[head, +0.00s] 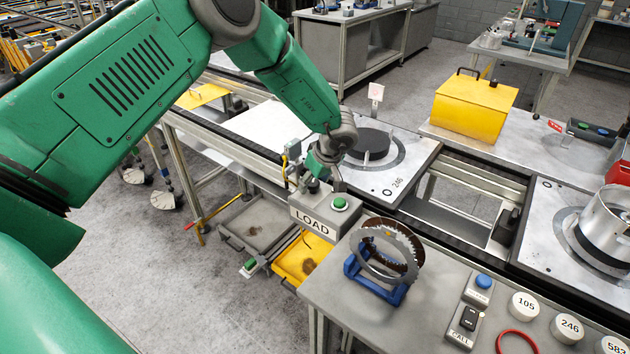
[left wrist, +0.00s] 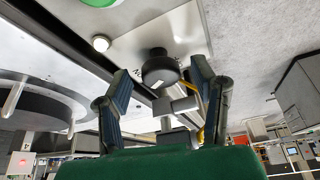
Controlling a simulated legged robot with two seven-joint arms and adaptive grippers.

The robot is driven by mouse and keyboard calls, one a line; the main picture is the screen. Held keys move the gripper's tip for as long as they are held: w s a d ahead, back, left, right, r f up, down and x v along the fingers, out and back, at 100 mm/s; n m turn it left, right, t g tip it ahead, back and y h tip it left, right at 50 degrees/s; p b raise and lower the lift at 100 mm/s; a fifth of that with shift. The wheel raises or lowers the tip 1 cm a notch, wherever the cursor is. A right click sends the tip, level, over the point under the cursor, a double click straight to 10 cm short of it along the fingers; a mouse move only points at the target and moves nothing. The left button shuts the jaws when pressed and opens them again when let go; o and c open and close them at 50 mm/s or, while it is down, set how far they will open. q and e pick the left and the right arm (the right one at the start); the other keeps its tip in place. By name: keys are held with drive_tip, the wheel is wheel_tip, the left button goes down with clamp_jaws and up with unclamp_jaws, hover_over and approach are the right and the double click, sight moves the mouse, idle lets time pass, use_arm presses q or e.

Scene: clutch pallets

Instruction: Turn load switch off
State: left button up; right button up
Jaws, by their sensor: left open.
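The grey LOAD box (head: 318,219) stands at the near left corner of the bench, with a green button (head: 340,203) on top. My left gripper (head: 315,184) is over the back left part of this box, pointing down. In the left wrist view the black round switch knob (left wrist: 160,72), with a white mark, sits between the two open fingers of the left gripper (left wrist: 160,68). Gaps show on both sides of the knob, so the fingers look apart from it. The knob is mostly hidden by the gripper in the head view. My right gripper is not in view.
A blue stand with toothed rings (head: 388,250) is just right of the box. A CALL switch (head: 466,325), a blue button (head: 483,282) and numbered white discs (head: 524,306) lie further right. A yellow case (head: 473,108) stands beyond.

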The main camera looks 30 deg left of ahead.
use_arm(q)
drive_tip(key=shift+w+a+f, duration=0.1)
drive_tip(key=shift+f, duration=0.1)
drive_tip(key=c, duration=1.1)
drive_tip(key=shift+c, duration=0.2)
